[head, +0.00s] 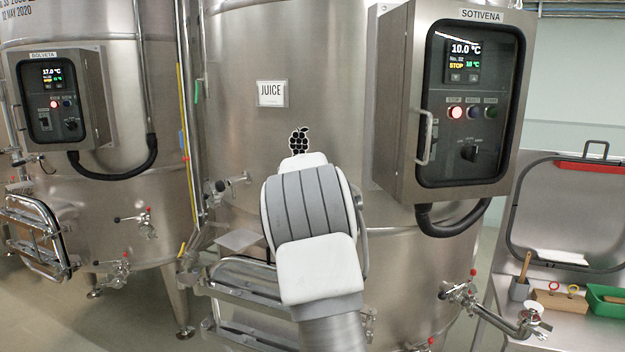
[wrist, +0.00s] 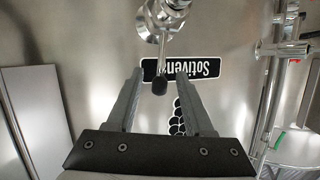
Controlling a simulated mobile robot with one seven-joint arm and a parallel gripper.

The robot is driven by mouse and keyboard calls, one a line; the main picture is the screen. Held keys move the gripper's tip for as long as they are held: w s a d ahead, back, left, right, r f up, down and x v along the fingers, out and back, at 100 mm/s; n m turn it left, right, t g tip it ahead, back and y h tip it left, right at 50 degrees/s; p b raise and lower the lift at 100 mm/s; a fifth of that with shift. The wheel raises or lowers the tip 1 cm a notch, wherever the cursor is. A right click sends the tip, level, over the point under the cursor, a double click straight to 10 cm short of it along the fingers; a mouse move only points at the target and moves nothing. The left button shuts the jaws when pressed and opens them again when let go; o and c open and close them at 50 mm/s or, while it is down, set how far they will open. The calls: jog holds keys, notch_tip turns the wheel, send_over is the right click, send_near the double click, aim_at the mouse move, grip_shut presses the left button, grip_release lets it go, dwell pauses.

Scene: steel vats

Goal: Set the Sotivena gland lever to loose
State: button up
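The Sotivena vat (head: 235,100) is the large steel tank in the middle of the head view. In the wrist view, a small lever (wrist: 160,65) with a dark round knob extends from a shiny steel fitting (wrist: 168,15) at the top. An upside-down black Sotivena label (wrist: 205,69) is behind it. My gripper (wrist: 158,76) is open, and the knob appears between its two fingertips. A gap shows on each side of the knob; I cannot tell the depth. In the head view my arm hides the gripper and this lever.
The Sotivena control box (head: 465,100) juts out right of my arm, with a cable (head: 450,225) below. Vertical pipes (wrist: 275,75) are at right in the wrist view. A bench (head: 560,320) with small items is at far right.

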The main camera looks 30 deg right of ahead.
jog(key=v, duration=1.7)
jog(key=shift+b, duration=0.45)
jog(key=shift+s+a+r, duration=0.1)
jog(key=shift+s+r, duration=0.05)
dwell(0.5)
